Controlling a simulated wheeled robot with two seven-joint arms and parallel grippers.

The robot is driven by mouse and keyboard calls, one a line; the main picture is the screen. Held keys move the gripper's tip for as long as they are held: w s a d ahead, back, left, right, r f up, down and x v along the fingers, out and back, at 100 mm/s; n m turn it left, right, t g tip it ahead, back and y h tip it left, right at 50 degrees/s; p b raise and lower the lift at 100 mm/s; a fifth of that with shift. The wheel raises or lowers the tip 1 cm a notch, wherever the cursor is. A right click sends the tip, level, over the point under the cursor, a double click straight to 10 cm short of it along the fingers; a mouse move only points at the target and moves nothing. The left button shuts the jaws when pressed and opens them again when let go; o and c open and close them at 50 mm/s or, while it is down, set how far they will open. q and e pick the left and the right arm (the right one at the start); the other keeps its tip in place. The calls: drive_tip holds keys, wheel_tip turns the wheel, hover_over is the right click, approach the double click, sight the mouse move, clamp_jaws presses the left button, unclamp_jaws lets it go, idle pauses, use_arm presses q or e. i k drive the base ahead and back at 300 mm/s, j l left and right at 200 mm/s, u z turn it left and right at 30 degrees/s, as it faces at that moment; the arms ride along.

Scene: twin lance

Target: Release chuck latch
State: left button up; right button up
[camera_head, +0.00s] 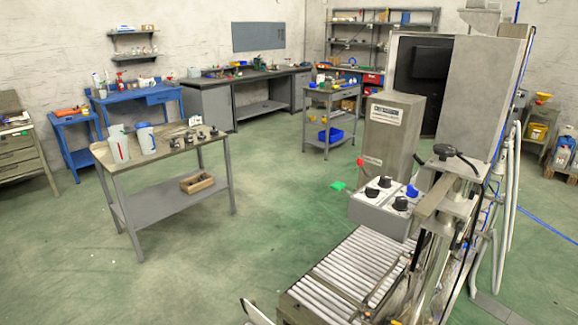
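A grey machine (490,90) with a tall panel, a column and hoses stands at the right. A black lever-like handle (457,156) sits on top of its front column; I cannot tell whether this is the chuck latch or how it is set. The lower fixtures in front of the column overlap, and no latch stands out clearly there. Neither of my grippers can be made out. A pale sliver (257,313) shows at the bottom edge, too cut off to identify.
A grey control box (378,210) with black knobs and a blue knob is on the machine. A roller conveyor (345,270) runs below it. A workbench (165,150) with two jugs stands left. Green floor (270,225) between them is clear. Hoses hang at the right.

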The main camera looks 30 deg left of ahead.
sight(362, 167)
drive_tip(key=u, duration=0.45)
drive_tip(key=i+l+z, duration=0.15)
drive_tip(key=i, duration=0.3)
drive_tip(key=i+l+z, duration=0.1)
drive_tip(key=i+l, duration=0.25)
drive_tip(key=i, duration=0.15)
